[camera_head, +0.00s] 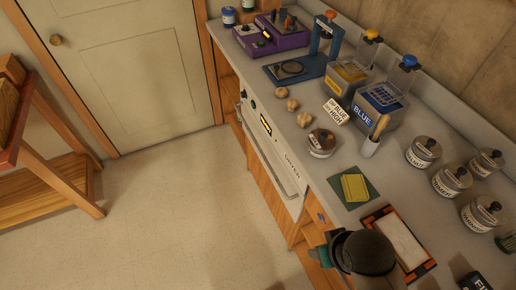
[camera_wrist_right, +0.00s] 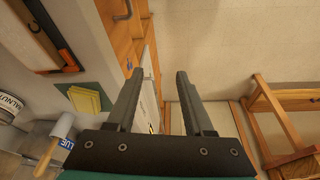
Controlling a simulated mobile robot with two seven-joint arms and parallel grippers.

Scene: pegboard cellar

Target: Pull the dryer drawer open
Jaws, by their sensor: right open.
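The dryer drawer (camera_head: 286,168) has a white front marked DRYER, set in the wooden counter front below the worktop. A pale handle bar runs along it. It looks about flush with the cabinet, seen steeply from above. In the right wrist view, a strip of the white dryer front (camera_wrist_right: 149,88) shows between the fingers. My right gripper (camera_wrist_right: 158,72) is open and empty, its two dark fingers apart. In the head view my right wrist covers the counter's near edge, to the near side of the drawer, and the fingertips are hard to make out. My left gripper is out of view.
A wooden rack (camera_head: 50,165) stands left. The floor (camera_head: 190,210) before the drawer is clear.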

